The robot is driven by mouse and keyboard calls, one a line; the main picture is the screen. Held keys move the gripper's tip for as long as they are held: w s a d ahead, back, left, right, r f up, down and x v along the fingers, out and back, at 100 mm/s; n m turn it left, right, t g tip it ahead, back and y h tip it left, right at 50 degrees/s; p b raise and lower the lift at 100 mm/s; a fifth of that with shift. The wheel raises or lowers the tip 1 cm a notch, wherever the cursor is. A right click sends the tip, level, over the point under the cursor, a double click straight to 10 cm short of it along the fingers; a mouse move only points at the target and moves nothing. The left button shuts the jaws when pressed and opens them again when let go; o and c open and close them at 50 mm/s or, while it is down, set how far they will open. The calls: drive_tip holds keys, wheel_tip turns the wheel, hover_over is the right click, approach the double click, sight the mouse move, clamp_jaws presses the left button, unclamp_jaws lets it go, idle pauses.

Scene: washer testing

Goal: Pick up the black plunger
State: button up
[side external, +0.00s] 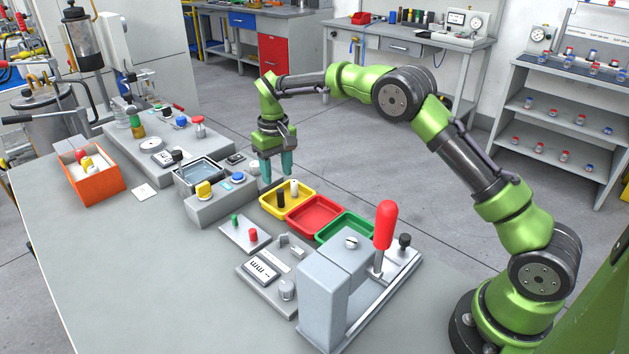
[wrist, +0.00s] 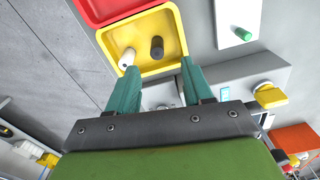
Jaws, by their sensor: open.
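The black plunger (side external: 281,198) stands in the yellow tray (side external: 266,207), beside a white plunger (side external: 294,187). In the wrist view the black plunger (wrist: 157,47) and the white plunger (wrist: 127,58) both show in the yellow tray (wrist: 176,38). My gripper (side external: 277,172) is above the back edge of the yellow tray, pointing down, with teal fingers. In the wrist view my gripper (wrist: 158,88) has its fingers spread, with nothing between them. The black plunger lies ahead of the fingertips, apart from them.
A red tray (side external: 313,214) and a green tray (side external: 345,226) adjoin the yellow tray. A grey box with a yellow knob (side external: 203,190) stands to its left. A plate with green and red pegs (side external: 240,236) lies in front. A press with a red handle (side external: 384,225) stands at right.

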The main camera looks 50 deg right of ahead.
sight(280, 190)
drive_tip(key=shift+s+d+f, duration=0.1)
drive_tip(key=shift+f, duration=1.3)
drive_tip(key=shift+s+d+f, duration=0.1)
drive_tip(key=shift+f, duration=1.25)
drive_tip(key=shift+c, duration=0.5)
clamp_jaws()
